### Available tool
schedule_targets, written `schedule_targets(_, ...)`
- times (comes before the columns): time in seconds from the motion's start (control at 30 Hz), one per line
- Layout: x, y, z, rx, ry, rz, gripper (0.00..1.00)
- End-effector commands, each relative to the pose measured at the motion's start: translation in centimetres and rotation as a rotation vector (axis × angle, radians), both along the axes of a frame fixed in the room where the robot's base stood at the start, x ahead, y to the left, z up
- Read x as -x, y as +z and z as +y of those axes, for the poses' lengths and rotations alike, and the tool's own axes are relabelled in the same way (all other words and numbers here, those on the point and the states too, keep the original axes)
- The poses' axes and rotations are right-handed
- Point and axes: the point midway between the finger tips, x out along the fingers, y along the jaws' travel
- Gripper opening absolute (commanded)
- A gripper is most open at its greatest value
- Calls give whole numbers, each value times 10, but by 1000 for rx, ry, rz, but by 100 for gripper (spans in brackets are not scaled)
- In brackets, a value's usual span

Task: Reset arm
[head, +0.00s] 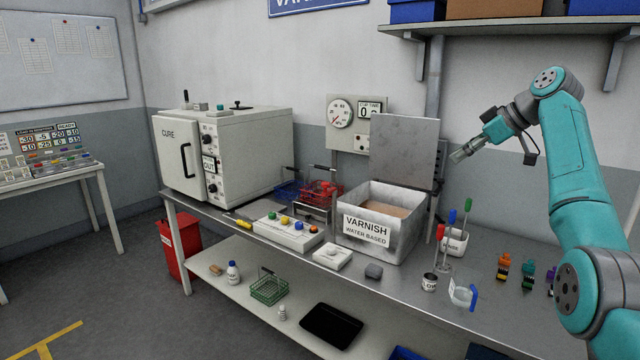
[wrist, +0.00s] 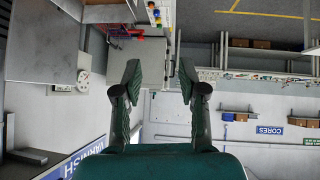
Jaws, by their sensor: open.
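My teal arm is raised at the right of the head view. My gripper (head: 460,154) is held high above the bench, to the right of the varnish tank's raised lid and pointing left. In the wrist view my gripper (wrist: 160,80) shows two dark fingers spread apart, with nothing between them. The fingers touch no object. The wrist picture shows the room turned over, with walls and signs beyond the fingers.
The metal bench (head: 398,286) carries a cure oven (head: 230,150), a varnish tank (head: 378,232) with its lid (head: 404,150) up, a white cup (head: 454,243) of coloured tools, a clear jug (head: 462,294) and small bottles (head: 503,267). A shelf (head: 510,25) hangs above.

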Motion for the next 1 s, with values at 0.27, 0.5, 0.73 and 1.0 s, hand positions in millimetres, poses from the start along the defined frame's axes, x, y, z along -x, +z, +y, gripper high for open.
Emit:
schedule_targets(0.27,-21,-81,5,-27,-81,7,41)
schedule_targets(0.5,-32,-199,16,-59,-199,11,41)
schedule_targets(0.73,-23,-309,30,-84,-314,7,41)
schedule_targets(1.0,14,-427,50,-107,-439,-5,41)
